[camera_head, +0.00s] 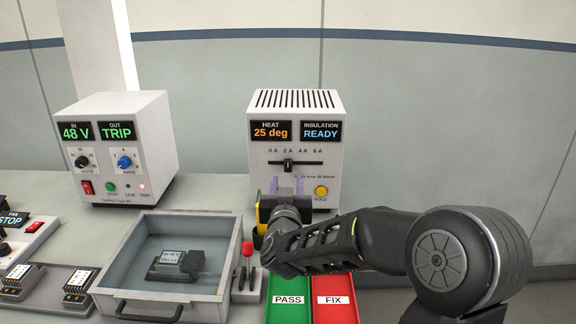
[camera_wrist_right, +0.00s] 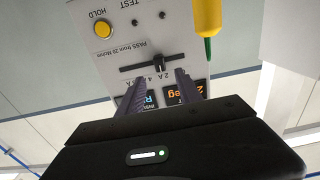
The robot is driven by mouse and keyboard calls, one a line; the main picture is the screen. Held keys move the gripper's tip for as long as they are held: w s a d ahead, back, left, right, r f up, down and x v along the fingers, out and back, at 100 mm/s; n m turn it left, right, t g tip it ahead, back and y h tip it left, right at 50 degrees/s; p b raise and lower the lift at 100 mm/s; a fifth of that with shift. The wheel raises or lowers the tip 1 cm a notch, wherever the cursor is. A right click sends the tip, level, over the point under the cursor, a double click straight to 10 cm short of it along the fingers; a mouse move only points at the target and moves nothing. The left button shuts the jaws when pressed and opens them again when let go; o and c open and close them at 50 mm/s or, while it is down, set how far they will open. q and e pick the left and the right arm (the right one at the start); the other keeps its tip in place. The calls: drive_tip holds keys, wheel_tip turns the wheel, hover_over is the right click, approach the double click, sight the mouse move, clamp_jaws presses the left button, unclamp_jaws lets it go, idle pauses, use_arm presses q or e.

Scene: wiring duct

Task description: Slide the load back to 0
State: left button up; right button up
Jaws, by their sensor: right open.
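The load slider is a black knob (camera_head: 288,165) on a horizontal slot on the front of a white test box (camera_head: 256,160). A scale of 0 A, 2 A, 4 A and 6 A is above it, and the knob stands near the 2 A mark. The knob (camera_wrist_right: 160,69) also shows in the right wrist view. My right gripper (camera_head: 286,186) is open in front of the box, just below the slider. In the wrist view its fingertips (camera_wrist_right: 158,78) appear on either side of the knob; contact cannot be told. My left gripper is not in view.
A yellow HOLD button (camera_head: 321,191) is right of the gripper. Left are a power supply (camera_head: 128,130) reading TRIP and a grey tray (camera_head: 225,262) holding a module. A red-handled lever (camera_head: 247,250) and PASS (camera_head: 289,312) and FIX (camera_head: 335,312) areas are in front.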

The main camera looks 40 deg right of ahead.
sight(288, 167)
drive_tip(key=shift+p+x, duration=0.45)
drive_tip(key=shift+x, duration=3.45)
drive_tip(key=shift+c, duration=0.2)
clamp_jaws()
